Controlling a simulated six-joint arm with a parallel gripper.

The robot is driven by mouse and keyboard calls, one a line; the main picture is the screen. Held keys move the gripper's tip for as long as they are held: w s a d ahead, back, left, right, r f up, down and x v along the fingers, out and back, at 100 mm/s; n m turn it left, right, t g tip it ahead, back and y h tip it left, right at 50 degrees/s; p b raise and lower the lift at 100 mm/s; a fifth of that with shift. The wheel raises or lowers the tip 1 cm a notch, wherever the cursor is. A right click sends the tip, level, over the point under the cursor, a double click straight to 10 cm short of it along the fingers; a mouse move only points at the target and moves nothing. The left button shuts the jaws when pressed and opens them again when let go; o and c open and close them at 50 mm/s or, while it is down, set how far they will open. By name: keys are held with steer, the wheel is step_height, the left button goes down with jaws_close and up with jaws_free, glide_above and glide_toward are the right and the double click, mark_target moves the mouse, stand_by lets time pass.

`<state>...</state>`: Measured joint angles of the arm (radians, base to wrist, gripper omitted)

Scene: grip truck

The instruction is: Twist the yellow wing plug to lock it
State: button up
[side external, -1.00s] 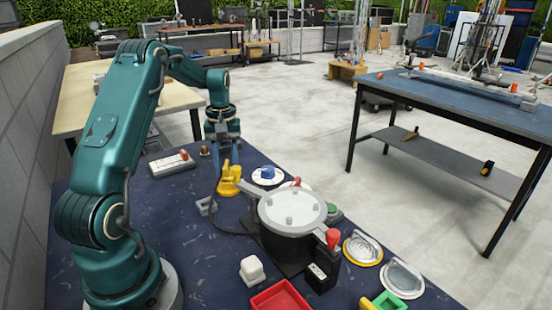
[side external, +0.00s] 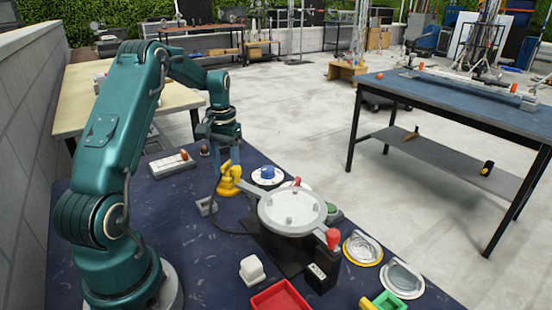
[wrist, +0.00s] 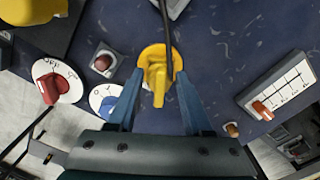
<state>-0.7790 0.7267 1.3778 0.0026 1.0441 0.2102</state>
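The yellow wing plug (side external: 229,186) stands on the dark blue table, left of the grey-lidded pot, and shows from above in the wrist view (wrist: 158,88). A dark cable runs from near it. My gripper (side external: 229,163) points down over the plug. In the wrist view, the blue fingers of my gripper (wrist: 157,80) are spread, one on each side of the plug's wing. Gaps show between the fingers and the wing, so it is not clamped. The plug's socket underneath is hidden.
The pot (side external: 290,212) stands close right of the plug. A blue dial (side external: 267,175) and a red dial (wrist: 50,88) sit near it. A slider panel (side external: 172,163) lies to the left.

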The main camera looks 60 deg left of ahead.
mark_target(226, 164)
steer(key=shift+r, duration=3.9)
